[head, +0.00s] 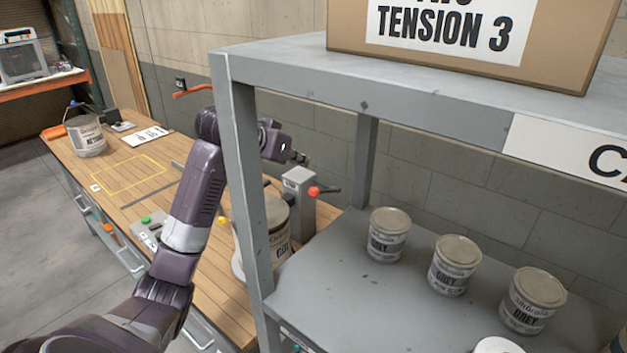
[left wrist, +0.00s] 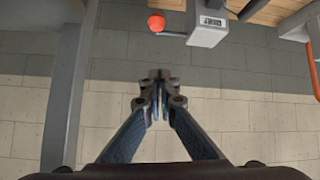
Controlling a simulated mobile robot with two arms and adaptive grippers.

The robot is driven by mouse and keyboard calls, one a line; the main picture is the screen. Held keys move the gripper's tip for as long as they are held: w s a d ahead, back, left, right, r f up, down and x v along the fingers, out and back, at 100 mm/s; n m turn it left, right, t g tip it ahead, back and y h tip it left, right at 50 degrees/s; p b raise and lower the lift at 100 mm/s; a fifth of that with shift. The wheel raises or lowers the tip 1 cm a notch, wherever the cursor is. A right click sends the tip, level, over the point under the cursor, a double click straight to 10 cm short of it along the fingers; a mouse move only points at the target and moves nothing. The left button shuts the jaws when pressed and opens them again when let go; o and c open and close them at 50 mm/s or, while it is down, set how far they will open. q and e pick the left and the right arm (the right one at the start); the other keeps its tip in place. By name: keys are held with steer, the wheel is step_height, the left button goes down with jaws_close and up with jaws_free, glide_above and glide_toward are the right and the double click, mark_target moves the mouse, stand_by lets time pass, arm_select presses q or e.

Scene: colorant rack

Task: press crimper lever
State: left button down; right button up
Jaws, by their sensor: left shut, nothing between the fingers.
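The crimper (head: 299,190) is a grey upright post on the workbench, just behind the front shelf upright. Its lever ends in a red ball knob (head: 314,191). In the left wrist view the crimper head (left wrist: 207,24) is at the top, with the knob (left wrist: 156,23) to its left on a thin lever rod (left wrist: 172,34). A large can (head: 278,228) stands at the crimper, partly hidden by the shelf upright. My left gripper (head: 304,158) is shut and empty, above and apart from the knob; its fingertips also show in the left wrist view (left wrist: 157,84). My right gripper is not in view.
A grey shelf rack (head: 330,290) stands close on the right, its upright (head: 246,180) in front of my left arm. Several small grey-lidded cans, one here (head: 388,234), stand on its lower shelf. A can (head: 85,136) stands at the workbench's far end.

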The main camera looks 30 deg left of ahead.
arm_select(q)
steer(key=p, duration=0.4)
glide_above(325, 190)
steer(key=a, duration=0.2)
step_height(325, 190, down, 6)
steer(key=s, duration=0.1)
steer(key=s+f+p, duration=0.2)
steer(key=s, duration=0.1)
steer(key=shift+d+f, duration=0.15)
steer(key=shift+d, duration=0.25)
steer(key=shift+f, duration=0.1)
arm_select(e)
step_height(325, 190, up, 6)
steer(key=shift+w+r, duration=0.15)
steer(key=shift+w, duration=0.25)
arm_select(q)
steer(key=shift+w, duration=0.1)
